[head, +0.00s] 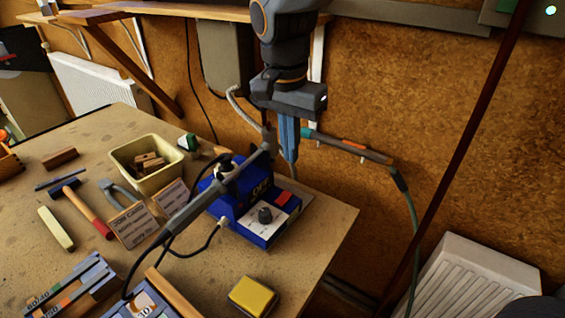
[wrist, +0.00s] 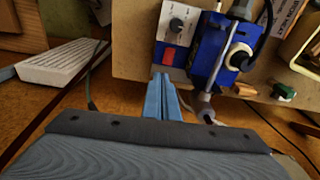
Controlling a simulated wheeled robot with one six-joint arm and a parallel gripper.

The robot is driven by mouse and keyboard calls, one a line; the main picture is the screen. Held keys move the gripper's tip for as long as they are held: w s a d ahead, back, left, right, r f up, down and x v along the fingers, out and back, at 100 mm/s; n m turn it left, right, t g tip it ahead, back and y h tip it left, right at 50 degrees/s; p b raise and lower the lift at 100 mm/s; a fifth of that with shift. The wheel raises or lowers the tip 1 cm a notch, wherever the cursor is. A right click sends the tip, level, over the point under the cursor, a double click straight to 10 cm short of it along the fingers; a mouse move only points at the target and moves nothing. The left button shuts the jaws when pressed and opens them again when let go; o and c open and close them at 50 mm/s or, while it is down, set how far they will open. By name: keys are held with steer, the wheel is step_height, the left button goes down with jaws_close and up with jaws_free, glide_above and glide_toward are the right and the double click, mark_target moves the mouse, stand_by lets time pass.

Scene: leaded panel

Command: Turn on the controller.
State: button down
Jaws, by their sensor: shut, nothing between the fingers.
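The controller (head: 236,210) is a blue box at the table's right back edge. Its pale sloping panel carries a black knob (head: 265,215) and a red switch (head: 285,198). Small lettering above the panel seems to read "OFF". In the wrist view, the knob (wrist: 176,24) and red switch (wrist: 169,54) show on the panel above my fingertips. My gripper (head: 291,165) is shut and empty, its blue fingers pointing down behind the controller near the red switch. The fingertips (wrist: 162,77) appear just short of the panel's edge; I cannot tell their exact height above it.
A grey iron-like tool (head: 205,198) slants across the controller's left side, with a dark cable. A yellow sponge-like block (head: 253,296) lies in front. The cork-coloured wall is close behind.

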steer(key=s+d+f+n, duration=0.3)
steer(key=d+f, duration=0.3)
steer(key=d, duration=0.4)
steer(key=s+d+f+n, duration=0.2)
steer(key=d+f, duration=0.4)
steer(key=d, duration=0.5)
steer(key=shift+s+n+y+b, duration=0.3)
steer(key=shift+s+n+b, duration=0.15)
steer(key=shift+s, duration=0.1)
